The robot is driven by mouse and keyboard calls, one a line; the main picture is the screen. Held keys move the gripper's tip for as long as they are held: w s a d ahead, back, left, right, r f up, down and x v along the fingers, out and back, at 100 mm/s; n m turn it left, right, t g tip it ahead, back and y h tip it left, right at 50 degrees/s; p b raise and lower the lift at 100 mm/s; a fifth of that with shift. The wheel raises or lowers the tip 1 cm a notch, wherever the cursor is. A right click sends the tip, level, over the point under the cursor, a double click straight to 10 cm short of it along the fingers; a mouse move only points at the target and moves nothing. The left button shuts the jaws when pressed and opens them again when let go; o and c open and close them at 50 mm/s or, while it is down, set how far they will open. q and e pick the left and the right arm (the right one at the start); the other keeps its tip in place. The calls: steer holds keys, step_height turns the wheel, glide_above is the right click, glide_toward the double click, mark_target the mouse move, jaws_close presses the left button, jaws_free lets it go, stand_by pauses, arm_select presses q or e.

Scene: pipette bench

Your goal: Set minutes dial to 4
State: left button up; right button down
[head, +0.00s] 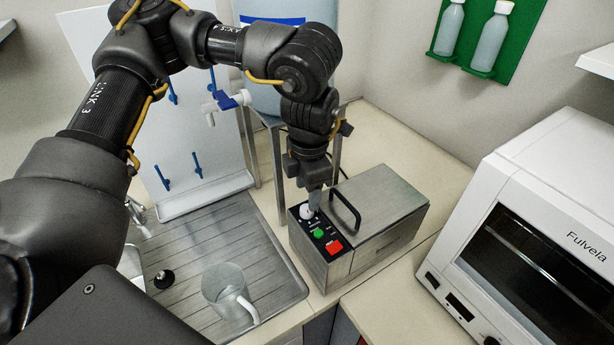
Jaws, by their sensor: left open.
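The steel box (385,205) with a black handle (345,210) stands on the bench in the middle of the head view. Its black control panel (322,235) holds a white dial (307,211), a green button (318,233) and a red switch (334,247). My left gripper (313,200) points down at the white dial, with its fingertips at or just above it. It is open; I cannot tell whether the fingers touch the dial. The dial's markings and setting are too small to read and partly hidden by the fingers. My right gripper is not in view.
A white oven (540,230) stands at the right. A steel sink drainer (200,260) with a clear beaker (226,290) lies at the left front. A blue container (272,95) on a metal stand is behind my arm. Bottles hang on a green rack (520,45).

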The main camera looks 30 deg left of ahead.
mark_target(307, 211)
arm_select(q)
steer(key=shift+s+d+r+b, duration=0.1)
steer(key=shift+r+b, duration=0.1)
steer(key=shift+r, duration=1.2)
steer(key=shift+s+r+b, duration=0.1)
steer(key=shift+r+b, duration=0.1)
steer(key=shift+r, duration=1.15)
